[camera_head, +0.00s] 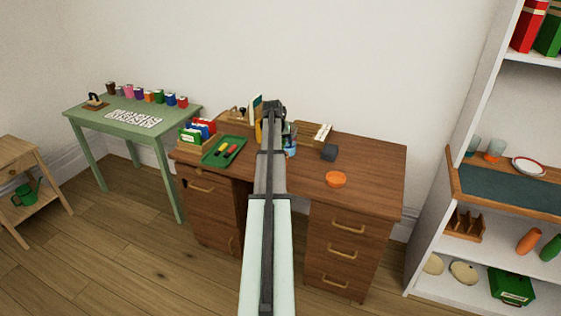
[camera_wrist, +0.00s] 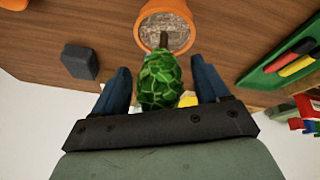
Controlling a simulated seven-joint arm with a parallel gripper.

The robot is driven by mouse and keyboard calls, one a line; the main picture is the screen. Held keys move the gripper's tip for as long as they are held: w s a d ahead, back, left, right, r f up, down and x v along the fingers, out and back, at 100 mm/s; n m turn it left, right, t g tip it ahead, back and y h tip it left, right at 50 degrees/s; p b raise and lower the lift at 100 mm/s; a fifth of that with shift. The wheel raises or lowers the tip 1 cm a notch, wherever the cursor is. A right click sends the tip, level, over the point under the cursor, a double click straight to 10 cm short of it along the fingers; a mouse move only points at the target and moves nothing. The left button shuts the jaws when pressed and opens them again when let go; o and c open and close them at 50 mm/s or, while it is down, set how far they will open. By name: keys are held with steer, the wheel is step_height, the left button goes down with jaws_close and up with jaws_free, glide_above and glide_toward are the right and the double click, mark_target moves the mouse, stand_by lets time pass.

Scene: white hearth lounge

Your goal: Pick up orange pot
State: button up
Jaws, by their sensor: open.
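The orange pot (camera_wrist: 143,30) shows at the top of the wrist view, with grey-brown soil inside. A stem rises from it to a rounded green patterned plant head (camera_wrist: 160,82). My gripper (camera_wrist: 160,66) is open, with a dark blue finger on each side of the plant head in the picture. I cannot tell whether the fingers touch it. In the head view my arm covers the pot.
On the brown desk (camera_head: 375,175) are a flat orange dish (camera_head: 336,179), a dark block (camera_head: 329,153) and a green tray (camera_head: 224,151) with tools. The desk's right side is mostly clear.

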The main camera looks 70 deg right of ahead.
jaws_close()
stand_by(0.6)
